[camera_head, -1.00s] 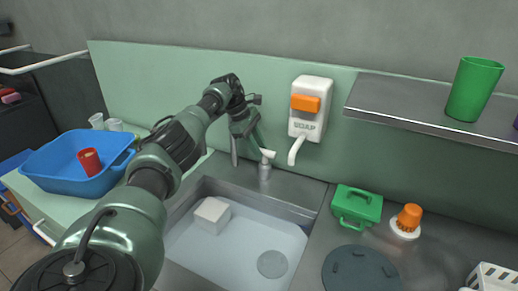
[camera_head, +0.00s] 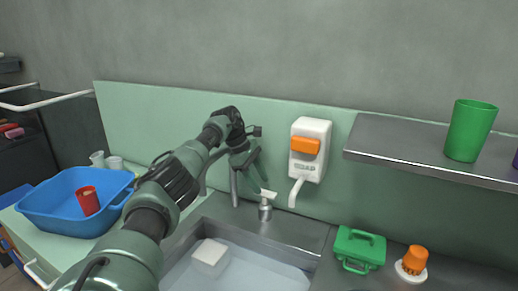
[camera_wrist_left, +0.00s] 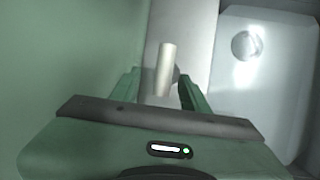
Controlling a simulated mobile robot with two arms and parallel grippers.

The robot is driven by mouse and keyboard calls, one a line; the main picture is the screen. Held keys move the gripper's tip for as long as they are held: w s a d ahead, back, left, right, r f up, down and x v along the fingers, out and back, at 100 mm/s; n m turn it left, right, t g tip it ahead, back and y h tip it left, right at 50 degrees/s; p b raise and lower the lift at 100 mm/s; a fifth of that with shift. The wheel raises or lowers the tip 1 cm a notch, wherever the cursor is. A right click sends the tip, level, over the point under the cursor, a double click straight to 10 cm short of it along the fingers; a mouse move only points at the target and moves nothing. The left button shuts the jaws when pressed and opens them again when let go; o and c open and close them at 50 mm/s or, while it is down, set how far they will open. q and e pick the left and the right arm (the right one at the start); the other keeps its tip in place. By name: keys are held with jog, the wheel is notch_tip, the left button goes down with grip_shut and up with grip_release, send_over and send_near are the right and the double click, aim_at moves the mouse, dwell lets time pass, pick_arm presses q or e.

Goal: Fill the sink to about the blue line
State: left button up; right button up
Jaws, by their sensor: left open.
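The steel sink (camera_head: 295,247) is at the bottom of the head view, its lower part cut off by the frame. A pale bluish surface (camera_head: 240,280) shows in it; I cannot tell the water level, and no blue line is discernible. A white block (camera_head: 210,257) is in the basin. The faucet (camera_head: 265,211) stands behind the sink. My left gripper (camera_head: 250,188) is open at the faucet. In the left wrist view, the pale faucet lever (camera_wrist_left: 165,68) lies between the open fingers (camera_wrist_left: 160,88); I cannot tell whether they touch it. My right gripper is out of view.
A soap dispenser (camera_head: 310,150) hangs on the green wall panel right of the faucet. A metal shelf (camera_head: 400,145) with a green cup (camera_head: 470,130) juts out at right. A green box (camera_head: 359,249) and an orange-topped item (camera_head: 414,262) sit right of the sink. A blue tub (camera_head: 60,215) stands left.

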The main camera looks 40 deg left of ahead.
pick_arm(q)
notch_tip(320, 180, up, 17)
jog(key=p, duration=0.4)
jog(key=shift+r+p, duration=0.15)
jog(key=shift+p, duration=0.2)
